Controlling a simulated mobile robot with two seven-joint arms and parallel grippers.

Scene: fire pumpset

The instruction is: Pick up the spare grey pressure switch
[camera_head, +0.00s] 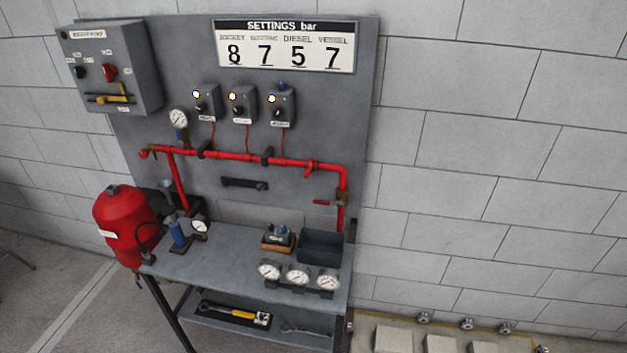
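A small grey device that looks like the spare pressure switch (279,234) sits on a brown block or tray (268,246) on the grey bench (222,258), just left of a dark open bin. It is small in the picture and its details are hard to make out. Three similar grey switches, the left (207,103), middle (243,104) and right (281,106), are mounted on the panel above the red pipe. Neither of my grippers is in view.
The dark bin (321,245) stands right of the switch. Three gauges (298,275) line the bench front. A blue hand pump (178,233) and a red vessel (125,225) are at the left. A red pipe (240,156) runs above. The bench's left-middle top is clear.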

